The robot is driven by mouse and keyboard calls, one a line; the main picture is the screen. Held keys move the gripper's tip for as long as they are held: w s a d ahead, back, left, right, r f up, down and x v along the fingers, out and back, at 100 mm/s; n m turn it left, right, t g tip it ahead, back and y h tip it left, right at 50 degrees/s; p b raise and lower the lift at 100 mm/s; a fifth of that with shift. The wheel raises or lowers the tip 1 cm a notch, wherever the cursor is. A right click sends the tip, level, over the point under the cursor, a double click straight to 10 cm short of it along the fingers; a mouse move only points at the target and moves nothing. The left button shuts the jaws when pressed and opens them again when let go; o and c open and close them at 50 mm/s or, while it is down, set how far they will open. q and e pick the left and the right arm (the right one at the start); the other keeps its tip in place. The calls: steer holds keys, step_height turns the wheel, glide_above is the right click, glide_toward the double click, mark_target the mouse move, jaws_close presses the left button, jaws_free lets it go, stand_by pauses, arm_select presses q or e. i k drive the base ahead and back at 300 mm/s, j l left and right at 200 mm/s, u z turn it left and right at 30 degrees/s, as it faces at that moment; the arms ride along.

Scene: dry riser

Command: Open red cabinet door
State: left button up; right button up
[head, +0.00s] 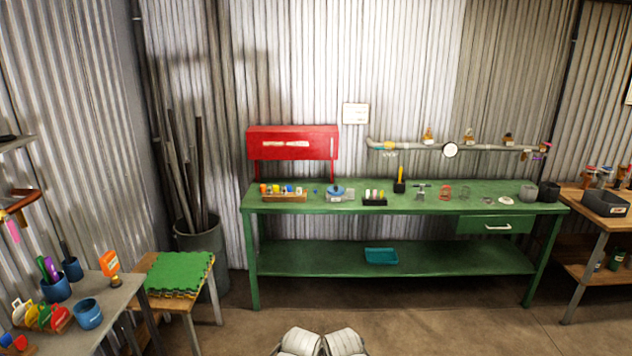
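The red cabinet (292,152) is a wide, low box against the corrugated wall, above the left end of the green workbench (405,261). Its front face looks closed, with a pale horizontal handle-like bar across it and a small pale upright piece near its right edge. Thin red supports show below it. The inside is hidden. Two white parts of my own body show at the bottom centre, far from the cabinet. Neither of my grippers can be made out.
Small items line the bench top, including a wooden tray (284,198) below the cabinet. A grey pipe (405,146) runs along the wall at right. A stool with green mats (180,272) and a grey side table (107,316) stand at left. Floor before the bench is clear.

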mark_target(263, 142)
steer(key=i+l+u, duration=0.15)
steer(key=i, duration=0.4)
steer(key=i+l+u, duration=0.15)
steer(key=i+l, duration=0.2)
steer(key=i, duration=0.2)
steer(key=i+l+u, duration=0.1)
steer(key=i+l, duration=0.25)
steer(key=i, duration=0.15)
steer(key=i+l, duration=0.2)
steer(key=l, duration=0.15)
steer(key=i+l+u, duration=0.1)
steer(key=i+l, duration=0.35)
steer(key=l, duration=0.2)
steer(key=i+l, duration=0.2)
steer(key=l, duration=0.15)
steer(key=i+l+u, duration=0.1)
steer(key=l, duration=0.25)
steer(key=i, duration=0.1)
